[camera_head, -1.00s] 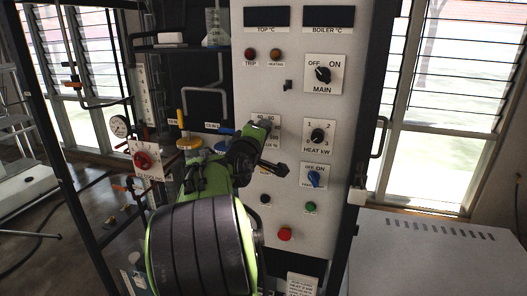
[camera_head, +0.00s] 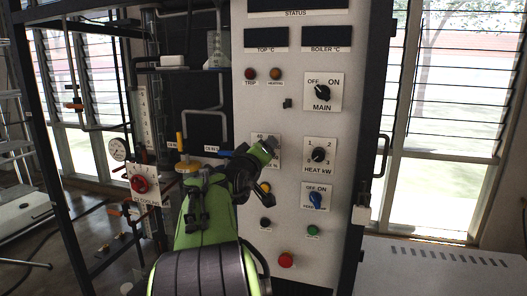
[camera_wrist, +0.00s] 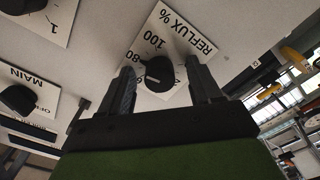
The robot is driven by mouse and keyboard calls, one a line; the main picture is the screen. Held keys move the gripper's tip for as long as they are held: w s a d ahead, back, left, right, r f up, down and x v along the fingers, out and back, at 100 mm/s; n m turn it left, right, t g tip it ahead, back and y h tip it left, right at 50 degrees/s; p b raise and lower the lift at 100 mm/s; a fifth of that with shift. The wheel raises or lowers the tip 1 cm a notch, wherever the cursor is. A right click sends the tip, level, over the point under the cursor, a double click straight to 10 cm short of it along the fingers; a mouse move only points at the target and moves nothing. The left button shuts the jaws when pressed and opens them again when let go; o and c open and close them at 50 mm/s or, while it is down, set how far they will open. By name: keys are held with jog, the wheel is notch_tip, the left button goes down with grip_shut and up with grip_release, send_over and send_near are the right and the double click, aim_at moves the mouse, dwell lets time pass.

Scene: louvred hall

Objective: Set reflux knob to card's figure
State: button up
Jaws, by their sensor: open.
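The reflux dial plate (camera_head: 273,141) on the grey panel is mostly hidden by my arm in the head view. In the wrist view the plate (camera_wrist: 176,31) reads "REFLUX %" and appears tilted, with 80 and 100 legible. Its black knob (camera_wrist: 159,75) shows between the fingers of my gripper (camera_wrist: 163,88), its pointer toward the left, near the 80 side; the exact figure is unclear. My gripper is open, one finger on each side of the knob. I cannot tell whether they touch it. I see no card with a figure.
The heat knob (camera_head: 318,154), main switch (camera_head: 321,92) and blue feed switch (camera_head: 316,201) sit to the right on the panel. Below are a green button (camera_head: 312,230) and a red button (camera_head: 286,260). A red coolant valve (camera_head: 139,184) is at left.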

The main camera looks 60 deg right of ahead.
jog(key=s+a+b, duration=0.1)
jog(key=a+b, duration=0.2)
jog(key=a, duration=0.4)
jog(key=s+a, duration=0.2)
jog(key=a, duration=1.3)
jog(key=shift+s+a+b, duration=0.25)
jog(key=shift+b, duration=0.2)
